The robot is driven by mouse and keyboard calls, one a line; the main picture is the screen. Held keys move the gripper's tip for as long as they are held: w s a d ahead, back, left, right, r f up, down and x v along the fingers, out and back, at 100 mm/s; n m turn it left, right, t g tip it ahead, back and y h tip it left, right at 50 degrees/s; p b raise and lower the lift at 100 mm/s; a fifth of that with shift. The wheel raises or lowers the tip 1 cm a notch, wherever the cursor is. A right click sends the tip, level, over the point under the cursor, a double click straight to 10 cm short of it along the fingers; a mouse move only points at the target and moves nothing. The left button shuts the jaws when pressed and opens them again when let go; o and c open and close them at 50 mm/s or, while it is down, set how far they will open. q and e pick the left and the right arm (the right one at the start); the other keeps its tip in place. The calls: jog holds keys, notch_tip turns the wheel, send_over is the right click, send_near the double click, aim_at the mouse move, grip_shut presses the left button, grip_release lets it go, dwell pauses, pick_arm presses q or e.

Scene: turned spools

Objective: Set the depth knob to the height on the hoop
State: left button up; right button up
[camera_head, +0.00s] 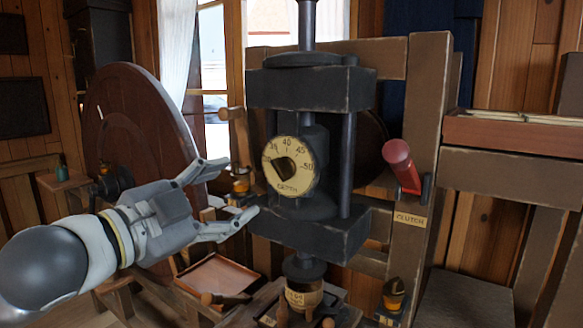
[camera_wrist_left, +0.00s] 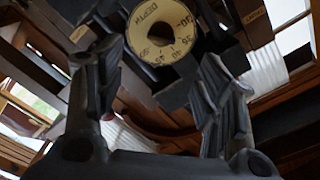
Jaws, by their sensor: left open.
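The depth knob (camera_head: 284,169) is dark and sits in a pale round dial (camera_head: 304,181) with numbers including 40, 45 and 50, on the front of a black press. Which number it points to is unclear. The dial, lettered DEPTH, also shows in the left wrist view (camera_wrist_left: 150,48), beyond the fingers. My left gripper (camera_head: 237,189) is open and empty, left of the dial and apart from it; its fingers also show in the wrist view (camera_wrist_left: 167,95). A pale band (camera_head: 304,298) with small unreadable lettering circles a piece below the press; I cannot tell if it is the hoop.
A red-handled lever (camera_head: 402,166) stands right of the press above a CLUTCH label (camera_head: 410,220). Black posts flank the dial. A large brown wheel (camera_head: 130,125) stands behind my left arm. A shallow tray (camera_head: 219,276) lies below the gripper.

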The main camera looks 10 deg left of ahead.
aim_at(276, 172)
pick_arm(q)
jog(key=p+x, duration=0.3)
jog(key=x, duration=0.7)
jog(key=shift+w+d+r, duration=0.1)
jog(key=shift+w+r, duration=0.05)
jog(key=shift+w, duration=0.25)
pick_arm(e)
notch_tip(276, 172, up, 3)
jog(key=shift+r, duration=0.1)
